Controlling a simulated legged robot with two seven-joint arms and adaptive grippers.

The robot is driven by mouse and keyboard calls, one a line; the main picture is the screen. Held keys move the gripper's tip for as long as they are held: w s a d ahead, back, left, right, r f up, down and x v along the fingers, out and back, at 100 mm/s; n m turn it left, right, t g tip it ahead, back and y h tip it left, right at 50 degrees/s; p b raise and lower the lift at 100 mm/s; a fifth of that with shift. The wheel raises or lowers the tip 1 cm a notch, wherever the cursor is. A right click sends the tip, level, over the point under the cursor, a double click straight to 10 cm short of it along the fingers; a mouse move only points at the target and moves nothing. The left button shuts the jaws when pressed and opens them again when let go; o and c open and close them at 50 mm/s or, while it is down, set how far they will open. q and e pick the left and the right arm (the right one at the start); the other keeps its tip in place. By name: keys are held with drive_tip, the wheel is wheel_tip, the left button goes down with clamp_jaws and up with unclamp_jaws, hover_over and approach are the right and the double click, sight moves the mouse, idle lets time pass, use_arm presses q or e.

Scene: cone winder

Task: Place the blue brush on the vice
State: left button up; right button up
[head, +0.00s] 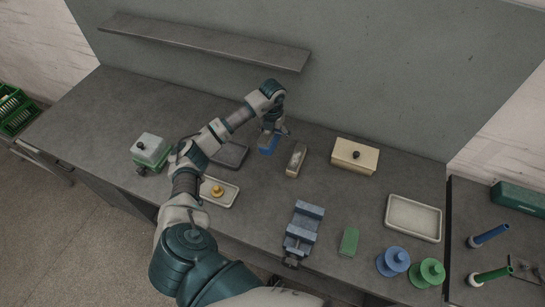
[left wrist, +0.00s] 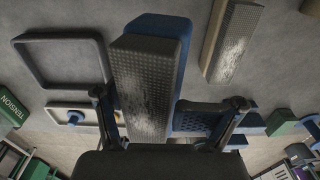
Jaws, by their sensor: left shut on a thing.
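The blue brush (head: 268,144) is in my left gripper (head: 272,131), over the back middle of the grey bench. I cannot tell whether it touches the bench top. In the left wrist view the brush (left wrist: 146,85) shows its grey bristle face and a blue back, standing out between the two fingers. My left gripper is shut on it. The blue-grey vice (head: 303,228) stands near the bench's front edge, below and right of the gripper in the head view. Nothing lies on the vice. My right gripper is not in view.
A wooden brush (head: 296,160) lies just right of the gripper. A dark tray (head: 231,154) is at its left, with a pale tray (head: 219,192) nearer the front. A cream box (head: 355,155), a green block (head: 349,241) and spools (head: 393,261) stand to the right.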

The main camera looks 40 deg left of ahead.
sight(273, 156)
use_arm(q)
wheel_tip(273, 156, down, 10)
drive_tip(key=shift+r+p, duration=0.2)
drive_tip(key=shift+p, duration=0.4)
drive_tip(key=shift+f, duration=0.3)
drive_tip(key=o, duration=1.5)
drive_tip(key=shift+c, duration=0.2)
